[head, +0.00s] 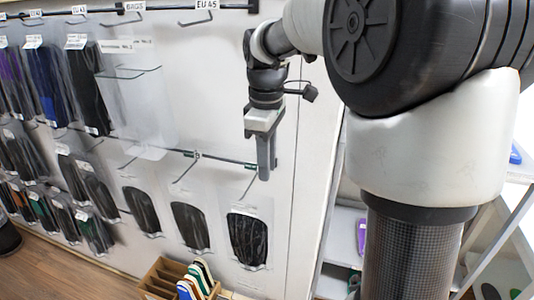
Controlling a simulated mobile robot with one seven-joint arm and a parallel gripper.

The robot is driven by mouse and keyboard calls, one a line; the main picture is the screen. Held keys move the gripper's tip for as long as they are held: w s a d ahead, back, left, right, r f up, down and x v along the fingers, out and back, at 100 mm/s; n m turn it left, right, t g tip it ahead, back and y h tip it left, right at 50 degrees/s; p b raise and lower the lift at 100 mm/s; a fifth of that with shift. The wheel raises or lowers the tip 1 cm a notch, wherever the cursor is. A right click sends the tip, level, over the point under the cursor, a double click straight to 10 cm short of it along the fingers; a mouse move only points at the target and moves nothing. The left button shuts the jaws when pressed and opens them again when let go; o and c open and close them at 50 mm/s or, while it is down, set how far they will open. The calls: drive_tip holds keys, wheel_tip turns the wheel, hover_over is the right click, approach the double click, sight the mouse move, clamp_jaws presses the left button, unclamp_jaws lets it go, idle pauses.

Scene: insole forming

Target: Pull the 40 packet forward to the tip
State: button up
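My gripper (266,172) points down in front of the white wall panel, right of centre. Its fingers overlap in this view, so I cannot see a gap between them. Below it, a clear packet with a dark insole (248,240) hangs on a hook. Two similar packets hang to its left, a middle one (190,226) and a left one (142,211). No readable 40 shows on any packet, so I cannot tell which is the 40 packet. The fingertips are above the right packet and look apart from it.
An upper rail (100,11) carries tagged hooks, including an empty EU 45 hook, and more packets at left. A clear holder (137,105) is on the panel. A wooden crate (157,279) with coloured insoles stands below. White shelves (340,252) are at right.

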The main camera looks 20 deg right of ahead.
wheel_tip(320, 180, up, 2)
drive_tip(key=shift+r, duration=0.2)
drive_tip(key=s+a+m+t, duration=0.1)
drive_tip(key=s+m+t, duration=0.4)
drive_tip(key=s+m, duration=0.6)
drive_tip(key=shift+s+a, duration=0.3)
drive_tip(key=shift+s, duration=4.05)
